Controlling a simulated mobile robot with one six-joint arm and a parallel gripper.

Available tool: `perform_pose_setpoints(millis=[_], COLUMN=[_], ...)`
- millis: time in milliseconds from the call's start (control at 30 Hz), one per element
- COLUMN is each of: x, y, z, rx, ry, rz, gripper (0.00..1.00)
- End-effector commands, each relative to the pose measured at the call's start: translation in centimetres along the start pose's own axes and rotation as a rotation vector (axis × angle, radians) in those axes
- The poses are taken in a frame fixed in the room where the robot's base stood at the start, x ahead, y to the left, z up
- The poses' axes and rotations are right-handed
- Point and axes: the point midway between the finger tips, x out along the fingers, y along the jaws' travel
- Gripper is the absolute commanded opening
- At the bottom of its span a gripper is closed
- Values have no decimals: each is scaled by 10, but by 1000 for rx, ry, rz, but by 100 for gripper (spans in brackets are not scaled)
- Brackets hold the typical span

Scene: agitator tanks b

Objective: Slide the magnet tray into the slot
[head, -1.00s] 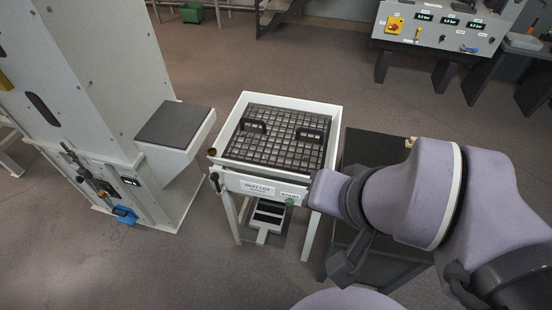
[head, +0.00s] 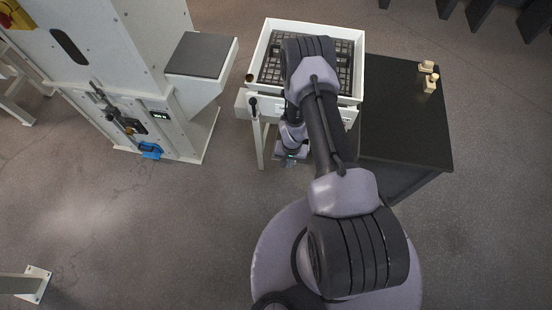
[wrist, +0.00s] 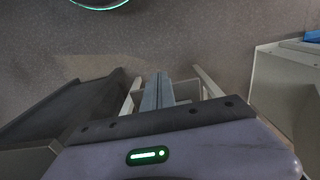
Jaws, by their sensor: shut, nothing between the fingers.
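A dark gridded tray (head: 346,78) with many small cells sits inside the white frame of a stand (head: 274,30); I take it to be the magnet tray. My arm crosses over it in the head view and hides its middle, including its handles. No slot shows clearly. My gripper (head: 289,160) hangs low at the front of the stand, below the tray's level, apart from the tray. It is shut and empty. In the wrist view my shut fingers (wrist: 158,90) point out between pale legs of the stand (wrist: 208,82).
A tall white machine (head: 130,50) with a dark-topped ledge (head: 201,54) stands left of the stand. A black table (head: 410,125) with small wooden pieces (head: 429,82) adjoins it on the right. The floor at lower left is mostly clear.

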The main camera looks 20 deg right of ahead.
Motion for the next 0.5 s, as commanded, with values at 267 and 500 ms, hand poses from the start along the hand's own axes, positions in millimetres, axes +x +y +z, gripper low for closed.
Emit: perform_pose_setpoints(millis=[267,500], x=[52,104], y=[1,1], z=[2,3], rx=[0,0], ry=[-3,-4], rz=[1,1], gripper=[0,0])
